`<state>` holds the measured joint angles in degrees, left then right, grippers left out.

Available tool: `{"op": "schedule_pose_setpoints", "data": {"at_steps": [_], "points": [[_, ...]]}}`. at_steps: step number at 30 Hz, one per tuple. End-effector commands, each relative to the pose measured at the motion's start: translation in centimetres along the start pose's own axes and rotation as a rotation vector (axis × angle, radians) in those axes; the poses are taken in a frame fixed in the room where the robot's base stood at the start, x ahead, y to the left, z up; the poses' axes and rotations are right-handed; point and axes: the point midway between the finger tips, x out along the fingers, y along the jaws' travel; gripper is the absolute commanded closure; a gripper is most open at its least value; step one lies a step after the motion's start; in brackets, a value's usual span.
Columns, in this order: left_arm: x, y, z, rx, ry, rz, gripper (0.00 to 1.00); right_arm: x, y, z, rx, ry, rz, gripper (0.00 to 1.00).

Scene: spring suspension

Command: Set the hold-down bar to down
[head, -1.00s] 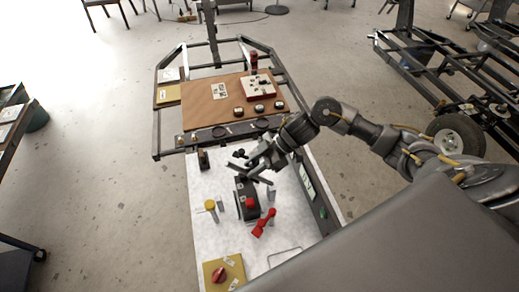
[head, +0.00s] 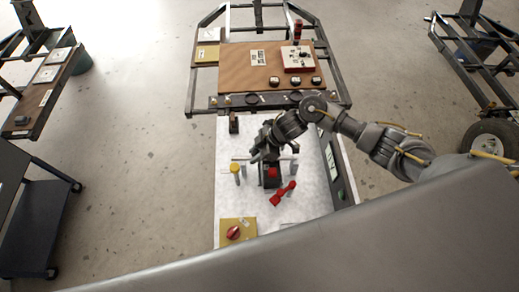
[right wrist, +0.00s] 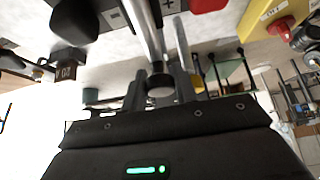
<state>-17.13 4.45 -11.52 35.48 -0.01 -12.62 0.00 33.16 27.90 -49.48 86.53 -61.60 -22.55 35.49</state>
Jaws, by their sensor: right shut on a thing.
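The hold-down bar (head: 241,158) is a thin grey bar running nearly crosswise in the head view, just behind the black block (head: 271,183) with a red top. In the right wrist view the metal bar (right wrist: 143,28) runs down to a dark round end (right wrist: 160,86) between the fingers. My right gripper (head: 262,155) is shut on the bar, and it also shows in the right wrist view (right wrist: 158,88). The gripper hides the bar's middle in the head view. I cannot tell whether the bar touches the block. My left gripper is not in view.
A yellow-topped post (head: 236,169) stands left of the block. A red lever (head: 283,193) is at its right front. A red knob on a yellow plate (head: 238,232) is nearer. A brown panel (head: 237,68) with a red-and-white box (head: 297,58) lies behind.

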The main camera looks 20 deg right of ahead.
Motion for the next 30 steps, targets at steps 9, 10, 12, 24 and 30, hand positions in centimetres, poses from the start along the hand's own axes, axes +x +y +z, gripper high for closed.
{"op": "schedule_pose_setpoints", "data": {"at_steps": [9,10,12,24,30], "points": [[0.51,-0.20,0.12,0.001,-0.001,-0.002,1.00,1.34,-0.10,0.35,0.001,0.003,-0.002,1.00],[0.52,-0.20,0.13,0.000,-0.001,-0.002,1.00,1.38,-0.10,0.36,0.001,0.003,-0.002,1.00],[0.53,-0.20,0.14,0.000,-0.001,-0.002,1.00,1.42,-0.10,0.39,0.000,0.003,-0.002,1.00],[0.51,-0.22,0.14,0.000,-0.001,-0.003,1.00,1.42,-0.12,0.41,0.001,0.003,-0.002,0.65],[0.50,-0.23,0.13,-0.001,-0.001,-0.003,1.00,1.37,-0.07,0.45,0.001,0.001,-0.001,0.51]]}}
